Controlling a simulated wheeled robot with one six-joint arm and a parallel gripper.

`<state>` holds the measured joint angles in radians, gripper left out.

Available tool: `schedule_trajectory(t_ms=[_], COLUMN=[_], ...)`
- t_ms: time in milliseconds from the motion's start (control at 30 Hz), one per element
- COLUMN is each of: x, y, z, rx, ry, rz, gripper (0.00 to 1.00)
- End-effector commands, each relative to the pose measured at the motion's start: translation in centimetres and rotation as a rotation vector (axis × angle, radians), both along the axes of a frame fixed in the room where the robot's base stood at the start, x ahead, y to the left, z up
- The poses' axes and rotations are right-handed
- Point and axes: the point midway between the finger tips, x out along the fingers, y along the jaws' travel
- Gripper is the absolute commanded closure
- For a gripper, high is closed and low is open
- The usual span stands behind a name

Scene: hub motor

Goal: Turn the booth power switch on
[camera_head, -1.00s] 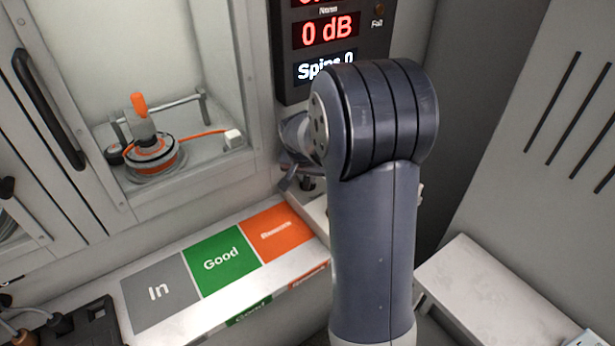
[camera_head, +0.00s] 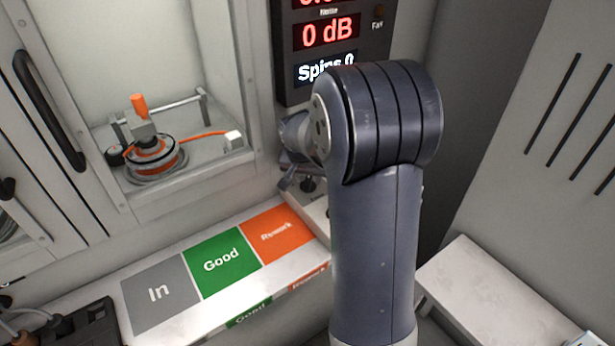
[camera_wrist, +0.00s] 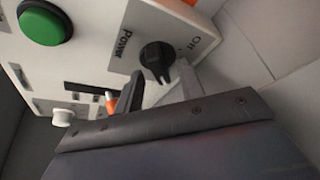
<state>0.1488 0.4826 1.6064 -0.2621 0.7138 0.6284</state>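The booth power switch (camera_wrist: 156,58) is a black rotary knob on a white panel with a "Power" label beside it. In the wrist view my gripper (camera_wrist: 161,80) is open, with one finger on each side of the knob's lower end. I cannot tell whether either finger touches the knob. In the head view my gripper (camera_head: 289,180) is mostly hidden behind my arm, close to a small dark knob (camera_head: 307,185) on the white ledge.
The display (camera_head: 327,32) reads 0 dB. A motor (camera_head: 152,153) sits in the booth (camera_head: 222,95). The In, Good and Rework pads (camera_head: 220,258) are empty.

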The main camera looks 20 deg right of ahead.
Motion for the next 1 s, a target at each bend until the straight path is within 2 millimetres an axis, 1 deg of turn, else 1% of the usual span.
schedule_trajectory(t_ms=[300,400,500,600,700,1000], x=[-1.8,-2.4,-2.8,-3.1,-3.2,-3.2], y=[1.3,1.8,2.0,2.2,2.2,2.2], z=[5.8,7.3,8.4,9.1,9.3,9.2], rx=[-0.001,0.001,0.001,0.001,0.001,0.001], ry=[-0.004,-0.004,-0.002,-0.001,0.001,0.001], rz=[0.001,0.001,0.001,0.0,0.0,0.0], gripper=[0.63,0.63,0.63,0.63,0.63,0.63])
